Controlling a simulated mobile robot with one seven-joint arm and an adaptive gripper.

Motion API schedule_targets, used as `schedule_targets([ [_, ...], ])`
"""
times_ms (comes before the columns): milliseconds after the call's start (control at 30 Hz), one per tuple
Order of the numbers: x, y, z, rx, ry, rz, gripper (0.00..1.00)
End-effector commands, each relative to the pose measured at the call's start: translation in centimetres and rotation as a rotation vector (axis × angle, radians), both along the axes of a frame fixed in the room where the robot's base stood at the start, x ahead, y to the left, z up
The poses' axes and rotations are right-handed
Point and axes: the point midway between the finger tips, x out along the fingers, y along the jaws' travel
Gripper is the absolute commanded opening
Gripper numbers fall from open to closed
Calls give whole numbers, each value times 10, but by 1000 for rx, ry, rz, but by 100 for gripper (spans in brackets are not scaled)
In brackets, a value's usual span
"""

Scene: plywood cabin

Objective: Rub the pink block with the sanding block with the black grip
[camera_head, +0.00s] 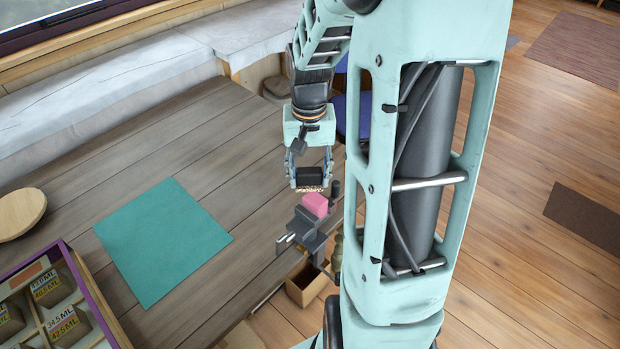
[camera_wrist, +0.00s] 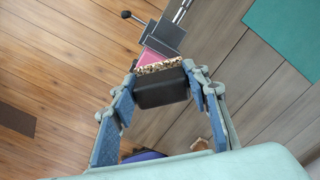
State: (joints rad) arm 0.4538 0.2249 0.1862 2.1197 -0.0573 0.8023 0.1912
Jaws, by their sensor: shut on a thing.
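My gripper (camera_head: 310,173) is shut on the sanding block (camera_head: 310,180), which has a black grip and a speckled tan underside. The sanding block also shows between the fingers in the wrist view (camera_wrist: 161,88). The pink block (camera_head: 316,204) is held in a dark grey vise (camera_head: 304,228) at the table's edge. In the wrist view the pink block (camera_wrist: 149,57) is partly hidden behind the speckled face. In the head view the sanding block is above and slightly behind the pink block, with a small gap. In the wrist view they overlap, so contact cannot be told there.
A teal mat (camera_head: 162,240) lies on the wooden table (camera_head: 215,150). A compartment tray (camera_head: 55,305) with labelled sections is at the lower left, near a round wooden disc (camera_head: 20,211). An open box (camera_head: 307,285) stands on the floor below the vise.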

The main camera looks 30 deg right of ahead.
Motion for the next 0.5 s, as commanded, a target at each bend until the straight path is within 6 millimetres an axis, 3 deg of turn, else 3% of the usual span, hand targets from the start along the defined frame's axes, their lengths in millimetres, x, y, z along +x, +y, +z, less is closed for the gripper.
schedule_targets([
  [200,4,0,21,-1,-2,1,23],
  [500,4,-1,22,0,-1,1,23],
])
